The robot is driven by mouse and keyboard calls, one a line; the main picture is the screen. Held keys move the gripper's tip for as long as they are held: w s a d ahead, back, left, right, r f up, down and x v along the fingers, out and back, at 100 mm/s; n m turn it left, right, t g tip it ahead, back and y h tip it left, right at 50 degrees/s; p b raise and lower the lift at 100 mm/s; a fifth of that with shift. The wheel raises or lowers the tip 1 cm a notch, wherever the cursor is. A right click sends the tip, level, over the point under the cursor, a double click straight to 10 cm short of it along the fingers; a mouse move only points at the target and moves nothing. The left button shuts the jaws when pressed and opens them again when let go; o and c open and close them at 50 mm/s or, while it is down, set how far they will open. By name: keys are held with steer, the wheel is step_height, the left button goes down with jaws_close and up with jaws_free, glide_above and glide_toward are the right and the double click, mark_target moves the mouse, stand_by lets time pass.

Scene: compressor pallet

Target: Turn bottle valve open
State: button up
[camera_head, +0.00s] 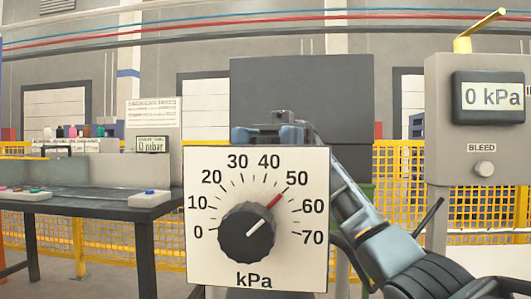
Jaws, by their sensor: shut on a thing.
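My gripper (275,133) is at the top edge of a white dial panel (213,268), reaching in from the lower right. Its fingertips are hidden behind the panel, and so is the thing that the jaws are shut on. I cannot make out a bottle or its valve. The panel is marked 0 to 70 kPa. Its black knob (240,245) has a white line pointing up and right, and a red mark sits near 50.
A grey box (437,75) at the right reads 0 kPa, with a BLEED button (484,168) and a yellow lever (480,31) on top. A dark bench (110,203) stands at the left. Yellow mesh fencing (400,160) runs behind. A dark grey panel (300,85) stands behind my gripper.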

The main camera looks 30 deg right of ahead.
stand_by(0.4)
steer(key=o, duration=0.9)
steer(key=shift+o, duration=0.3)
steer(key=shift+r, duration=0.25)
step_height(320, 180, up, 4)
steer(key=shift+r+p, duration=0.2)
steer(key=shift+p, duration=0.85)
steer(key=s+d+r+p, duration=0.1)
steer(key=s+d+r, duration=0.5)
steer(key=d, duration=0.4)
steer(key=shift+r+p, duration=0.15)
steer(key=shift+p, duration=0.15)
